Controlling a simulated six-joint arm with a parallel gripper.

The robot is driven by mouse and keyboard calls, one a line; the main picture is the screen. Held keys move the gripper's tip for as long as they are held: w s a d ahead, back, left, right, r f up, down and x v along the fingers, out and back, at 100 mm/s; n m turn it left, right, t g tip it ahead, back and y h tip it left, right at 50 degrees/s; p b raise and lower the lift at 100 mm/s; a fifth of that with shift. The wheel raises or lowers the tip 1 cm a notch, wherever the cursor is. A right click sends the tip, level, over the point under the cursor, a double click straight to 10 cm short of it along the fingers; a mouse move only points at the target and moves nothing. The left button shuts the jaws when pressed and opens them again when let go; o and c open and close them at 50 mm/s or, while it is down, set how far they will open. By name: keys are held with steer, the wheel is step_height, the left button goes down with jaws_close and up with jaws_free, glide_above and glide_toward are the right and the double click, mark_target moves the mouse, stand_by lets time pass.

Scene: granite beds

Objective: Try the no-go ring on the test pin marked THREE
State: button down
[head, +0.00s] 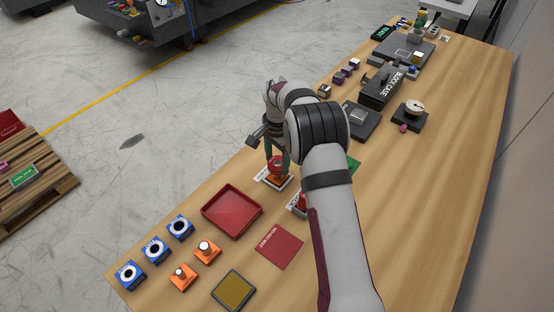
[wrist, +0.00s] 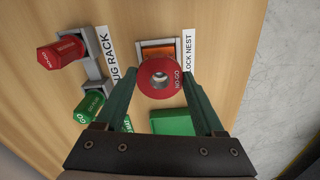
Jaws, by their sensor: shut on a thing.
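My gripper (head: 278,160) is shut on the red no-go ring (wrist: 160,79), its fingers on either side of the ring. The ring is marked NO-GO and faces up to the wrist camera. It also shows low in the head view (head: 276,170). An orange block (wrist: 158,47) lies under the ring in the block nest (head: 277,182). Something grey shows in the ring's hole; I cannot tell whether the ring is around a pin or above it. No number is readable on this block. Two other orange blocks with upright pins (head: 206,250) (head: 182,276) stand at the front left.
The plug rack (wrist: 93,55) holds a red NO-GO plug (wrist: 60,54) and a green GO plug (wrist: 90,104), beside the nest. A red tray (head: 232,211), a red mat (head: 279,247) and blue ring blocks (head: 154,249) lie nearer. A green piece (wrist: 172,122) sits close to my fingers.

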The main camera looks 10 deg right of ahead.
steer(key=shift+f, duration=0.6)
stand_by(1.4)
steer(key=shift+r, duration=1.95)
